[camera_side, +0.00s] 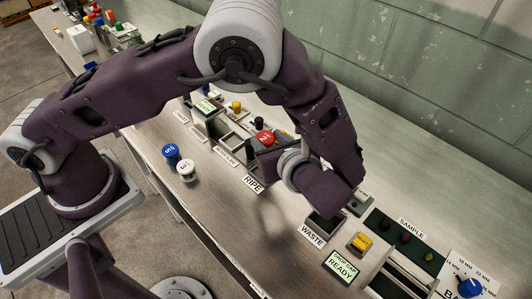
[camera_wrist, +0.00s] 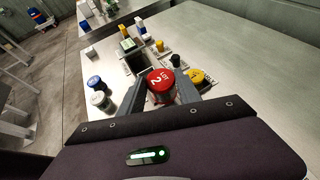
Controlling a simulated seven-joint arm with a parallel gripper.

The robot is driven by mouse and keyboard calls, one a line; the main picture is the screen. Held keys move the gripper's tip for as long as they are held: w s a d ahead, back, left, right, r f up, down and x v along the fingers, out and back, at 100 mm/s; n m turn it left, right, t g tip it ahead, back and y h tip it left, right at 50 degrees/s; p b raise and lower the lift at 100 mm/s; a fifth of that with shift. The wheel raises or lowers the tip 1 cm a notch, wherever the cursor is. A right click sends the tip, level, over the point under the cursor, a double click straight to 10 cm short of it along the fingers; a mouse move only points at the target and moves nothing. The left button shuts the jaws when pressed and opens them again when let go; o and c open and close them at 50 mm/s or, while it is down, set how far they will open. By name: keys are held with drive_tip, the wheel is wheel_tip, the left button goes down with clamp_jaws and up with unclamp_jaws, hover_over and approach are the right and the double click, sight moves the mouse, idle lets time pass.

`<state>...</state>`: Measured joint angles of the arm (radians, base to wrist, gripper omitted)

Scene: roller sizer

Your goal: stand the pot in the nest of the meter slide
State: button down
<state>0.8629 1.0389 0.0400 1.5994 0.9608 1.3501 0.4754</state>
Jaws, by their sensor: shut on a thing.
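A pot with a red lid marked 2 (camera_side: 265,137) is held upright above the table. My gripper (camera_side: 269,147) is shut on it; in the wrist view the red lid (camera_wrist: 159,80) sits between the two fingers (camera_wrist: 160,90). The meter with a lit green display (camera_side: 206,107) stands beyond it, up and left in the side view; it also shows in the wrist view (camera_wrist: 128,44). A framed dark opening (camera_wrist: 137,63) lies in front of the meter, apart from the pot. I cannot clearly make out the nest; the pot and arm partly hide that area.
A blue-lidded pot (camera_side: 171,152) and a white-lidded pot (camera_side: 187,169) stand at the left on the table. A yellow-lidded item (camera_wrist: 197,76) is close right of the held pot. The waste bin (camera_side: 324,226) and sample tray (camera_side: 400,243) lie right. Bare table lies around the RIPE label.

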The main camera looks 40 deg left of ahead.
drive_tip(key=w+a+r+m+t+h, duration=0.1)
drive_tip(key=w+a+r, duration=0.15)
drive_tip(key=a, duration=0.35)
drive_tip(key=w+a+r+m+t, duration=0.1)
drive_tip(key=w+a+r, duration=0.1)
drive_tip(key=a+r, duration=0.3)
drive_tip(key=w+d+f+m+t+h, duration=0.2)
drive_tip(key=w+d+f+m+h, duration=0.15)
drive_tip(key=d, duration=0.35)
drive_tip(key=w+d+f+m+t+h, duration=0.2)
drive_tip(key=w+d+f+m+t, duration=0.15)
drive_tip(key=d, duration=0.35)
drive_tip(key=shift+g+h, duration=0.25)
drive_tip(key=shift+g, duration=0.1)
drive_tip(key=f, duration=0.6)
drive_tip(key=d+f, duration=0.1)
drive_tip(key=f, duration=0.2)
drive_tip(key=shift+w, duration=0.3)
drive_tip(key=shift+f, duration=0.45)
drive_tip(key=shift+f, duration=0.1)
drive_tip(key=c, duration=0.8)
unclamp_jaws()
drive_tip(key=shift+c, duration=0.2)
